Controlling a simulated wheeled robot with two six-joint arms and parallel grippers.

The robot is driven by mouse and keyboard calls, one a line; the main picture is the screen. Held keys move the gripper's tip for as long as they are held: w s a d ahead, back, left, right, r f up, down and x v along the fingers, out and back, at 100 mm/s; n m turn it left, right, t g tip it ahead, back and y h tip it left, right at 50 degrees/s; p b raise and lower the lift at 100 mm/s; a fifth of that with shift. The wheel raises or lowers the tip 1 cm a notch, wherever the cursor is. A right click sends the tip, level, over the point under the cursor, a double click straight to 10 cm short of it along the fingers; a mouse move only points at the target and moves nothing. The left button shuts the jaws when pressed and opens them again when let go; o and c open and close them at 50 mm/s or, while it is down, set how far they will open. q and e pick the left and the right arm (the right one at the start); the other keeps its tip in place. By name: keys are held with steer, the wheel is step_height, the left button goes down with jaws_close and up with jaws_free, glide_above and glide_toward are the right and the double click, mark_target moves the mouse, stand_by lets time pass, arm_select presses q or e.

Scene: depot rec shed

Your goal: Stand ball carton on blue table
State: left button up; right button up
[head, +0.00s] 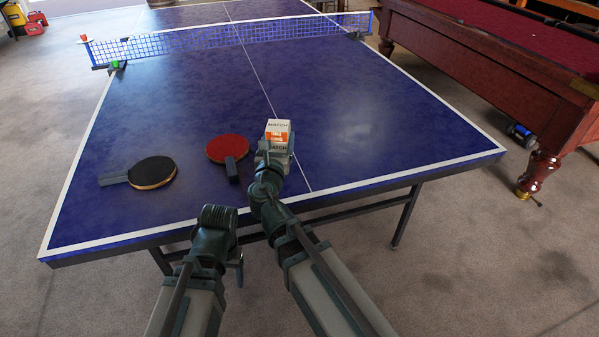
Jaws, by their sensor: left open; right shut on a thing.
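The ball carton (278,127) is a small white box with an orange band and dark lettering. It is upright at the near part of the blue table (330,100), close to the white centre line. My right gripper (274,150) is shut on the carton from the near side and hides part of its lower half. I cannot tell whether the carton's base touches the table top. My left gripper (218,218) is open and empty at the table's near edge, left of the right arm.
A red paddle (228,148) lies just left of the carton, and a black paddle (153,172) lies further left. A net (230,33) crosses the table further back. A green ball (115,64) is near the net's left end. A pool table (480,60) stands at right. The table right of the carton is clear.

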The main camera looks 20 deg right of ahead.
steer(key=f, duration=0.1)
steer(key=a+f+b, duration=0.1)
steer(key=f+b, duration=0.1)
steer(key=shift+a+f, duration=0.25)
steer(key=shift+f, duration=0.15)
arm_select(q)
step_height(320, 180, down, 9)
steer(key=b, duration=0.5)
arm_select(e)
steer(key=w+d+f, duration=0.1)
steer(key=w+d, duration=0.2)
steer(key=w, duration=0.1)
steer(key=w+d+f, duration=0.2)
steer(key=w+d, duration=0.2)
steer(key=w+d+f, duration=0.2)
steer(key=w+d, duration=0.1)
steer(key=w, duration=0.1)
steer(key=shift+d, duration=0.3)
arm_select(q)
steer(key=shift+r, duration=0.1)
arm_select(e)
steer(key=shift+f, duration=0.1)
steer(key=o, duration=1.4)
steer(key=shift+r, duration=0.2)
steer(key=v, duration=1.2)
